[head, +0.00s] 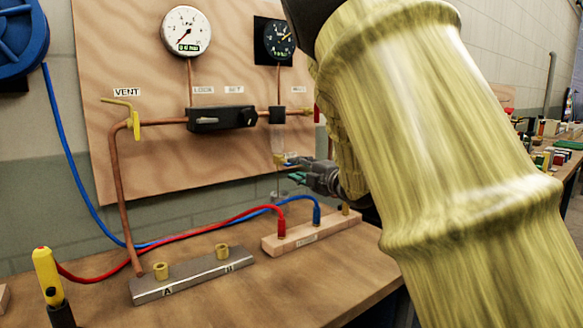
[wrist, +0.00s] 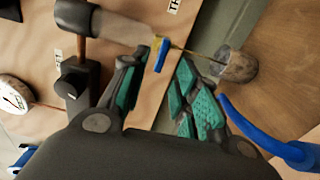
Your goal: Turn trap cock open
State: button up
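The trap cock (head: 279,158) is a small brass-yellow valve under the clear trap (head: 278,139), left of my gripper in the head view. In the wrist view, the trap cock's blue lever (wrist: 161,55) stands at the end of the greyish trap tube (wrist: 122,29). My gripper (head: 297,168) reaches in from the right below the trap. In the wrist view, my gripper (wrist: 158,66) has its two teal-padded fingers apart, with the blue lever showing between or just beyond the tips. I cannot tell whether either finger touches it.
A thin line runs from the cock to a small cup (wrist: 238,66). A wooden block (head: 312,234) with red and blue hoses stands below on the bench. A black valve block (head: 222,118) and gauges (head: 186,31) are on the plywood panel. A yellow VENT handle (head: 136,125) is at left.

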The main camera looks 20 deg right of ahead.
jog(key=v, duration=0.6)
jog(key=shift+s+d, duration=0.1)
jog(key=shift+s, duration=0.15)
